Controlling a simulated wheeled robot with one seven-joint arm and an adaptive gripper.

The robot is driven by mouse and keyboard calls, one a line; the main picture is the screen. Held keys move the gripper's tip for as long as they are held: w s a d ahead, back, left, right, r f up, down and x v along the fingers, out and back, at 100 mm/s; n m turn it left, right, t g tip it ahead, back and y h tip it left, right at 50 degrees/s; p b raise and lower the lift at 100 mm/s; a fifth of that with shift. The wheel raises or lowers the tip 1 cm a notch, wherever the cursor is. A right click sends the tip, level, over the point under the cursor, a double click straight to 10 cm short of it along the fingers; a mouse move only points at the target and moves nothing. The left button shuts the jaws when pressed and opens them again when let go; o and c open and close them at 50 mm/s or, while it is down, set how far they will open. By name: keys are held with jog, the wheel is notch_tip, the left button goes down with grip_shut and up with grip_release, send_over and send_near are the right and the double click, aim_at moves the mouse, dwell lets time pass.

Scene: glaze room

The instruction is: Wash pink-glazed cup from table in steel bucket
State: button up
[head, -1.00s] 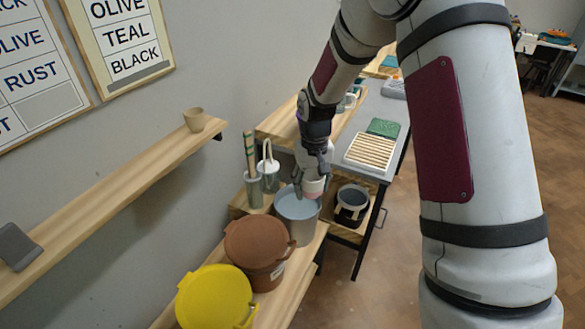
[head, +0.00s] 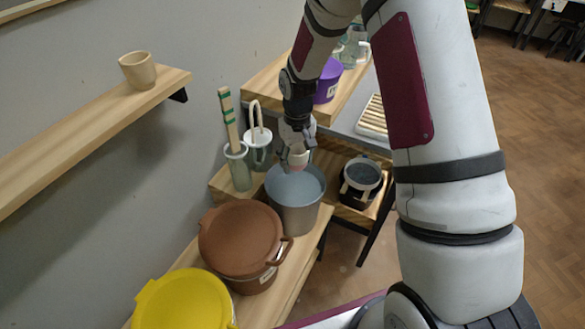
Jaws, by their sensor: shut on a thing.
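The steel bucket (head: 294,215) stands on the low wooden bench and shows pale, water-like contents inside. My gripper (head: 292,163) points down over the bucket's mouth. It is shut on the pink-glazed cup (head: 298,159), which shows a pale upper part and a pink lower part. The cup is at the far side of the bucket's opening. I cannot tell whether its lower edge touches the contents. My gripper hides part of the cup.
A brown lidded bucket (head: 241,240) and a yellow lidded bucket (head: 184,302) stand in front of the steel bucket. Two tool holders (head: 239,170) stand behind it on the left. A dark bucket (head: 361,180) is on the right. A beige cup (head: 137,70) sits on the wall shelf.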

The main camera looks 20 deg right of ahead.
jog(key=f, duration=0.1)
jog(key=w+f+b, duration=0.1)
jog(key=f, duration=0.1)
notch_tip(320, 180, down, 8)
jog(key=b, duration=0.5)
jog(key=shift+s, duration=0.1)
dwell(0.5)
jog(key=shift+f+b, duration=1.15)
jog(key=shift+f, duration=0.75)
jog(key=shift+f, duration=0.35)
jog(key=shift+s+a, duration=0.1)
jog(key=shift+a, duration=0.05)
jog(key=shift+s+a, duration=0.6)
jog(key=shift+w+d, duration=0.1)
jog(key=shift+w+d, duration=0.6)
jog(key=shift+d, duration=0.05)
